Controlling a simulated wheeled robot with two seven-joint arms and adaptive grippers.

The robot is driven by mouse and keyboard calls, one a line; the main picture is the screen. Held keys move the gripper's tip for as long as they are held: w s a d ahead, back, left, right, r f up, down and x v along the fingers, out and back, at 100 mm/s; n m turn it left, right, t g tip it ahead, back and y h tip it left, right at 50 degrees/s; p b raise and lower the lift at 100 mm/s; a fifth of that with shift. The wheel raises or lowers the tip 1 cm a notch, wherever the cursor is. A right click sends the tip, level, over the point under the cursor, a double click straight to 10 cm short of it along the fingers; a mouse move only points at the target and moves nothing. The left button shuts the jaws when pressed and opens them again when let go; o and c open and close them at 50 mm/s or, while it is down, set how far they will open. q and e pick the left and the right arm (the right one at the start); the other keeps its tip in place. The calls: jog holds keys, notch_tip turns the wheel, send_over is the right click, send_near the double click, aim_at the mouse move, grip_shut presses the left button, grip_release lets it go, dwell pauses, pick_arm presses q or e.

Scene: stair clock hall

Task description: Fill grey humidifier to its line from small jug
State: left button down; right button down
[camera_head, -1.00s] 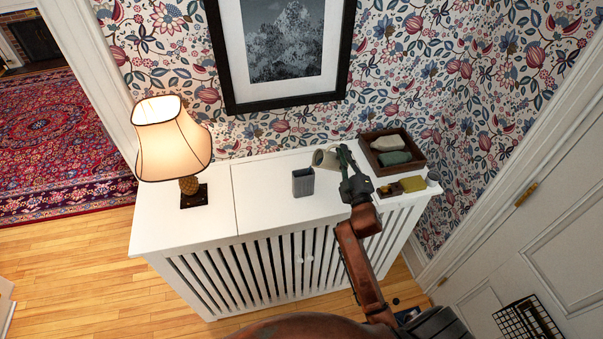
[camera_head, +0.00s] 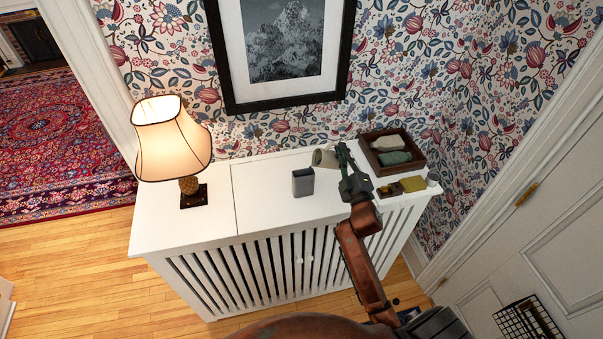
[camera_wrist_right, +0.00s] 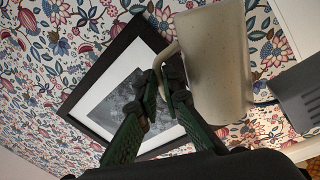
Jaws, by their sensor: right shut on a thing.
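The grey humidifier (camera_head: 303,184) is a small upright box on the white cabinet top, left of my right gripper. It also shows at the right edge of the wrist view (camera_wrist_right: 301,95). The small jug (camera_head: 322,158) is cream and speckled, and looks tilted with its mouth towards the left, behind and right of the humidifier. My right gripper (camera_head: 345,154) is shut on the jug's handle, and the jug (camera_wrist_right: 218,62) fills much of the wrist view. The water and the fill line cannot be made out. My left gripper is out of view.
A lit lamp (camera_head: 171,140) stands at the left on the white cabinet (camera_head: 262,205). A dark tray (camera_head: 372,157) with rolled cloths stands at the back right, with small items in front of it. The cabinet top between lamp and humidifier is clear.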

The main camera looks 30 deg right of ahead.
jog(key=shift+a+r, duration=0.1)
jog(key=shift+r, duration=0.05)
jog(key=f+m, duration=0.1)
jog(key=d+f+m, duration=0.1)
jog(key=m, duration=0.1)
jog(key=f+m, duration=0.1)
jog(key=shift+s+d+f+g+h+p, duration=0.1)
jog(key=shift+d+f+g+h+p, duration=0.2)
jog(key=shift+d+p, duration=0.1)
jog(key=shift+s+d+f+m+g+p, duration=0.15)
jog(key=shift+d+f+m, duration=0.1)
jog(key=shift+f+m, duration=0.25)
jog(key=shift+w+d+f+m+g+p, duration=0.1)
jog(key=shift+d+f+m+g+p, duration=0.1)
jog(key=shift+f+m, duration=0.3)
jog(key=d+f+m+p, duration=0.1)
jog(key=f+m, duration=0.1)
jog(key=d+f+m+g+p, duration=0.1)
jog(key=d+f+m, duration=0.1)
jog(key=m, duration=0.1)
jog(key=d+f+m+p, duration=0.1)
jog(key=f+m, duration=0.1)
jog(key=m, duration=0.1)
jog(key=shift+s+d+f+h, duration=0.25)
jog(key=shift+s+d+h, duration=0.05)
jog(key=shift+s, duration=0.1)
notch_tip(320, 180, up, 6)
jog(key=p, duration=0.6)
jog(key=shift+f, duration=0.15)
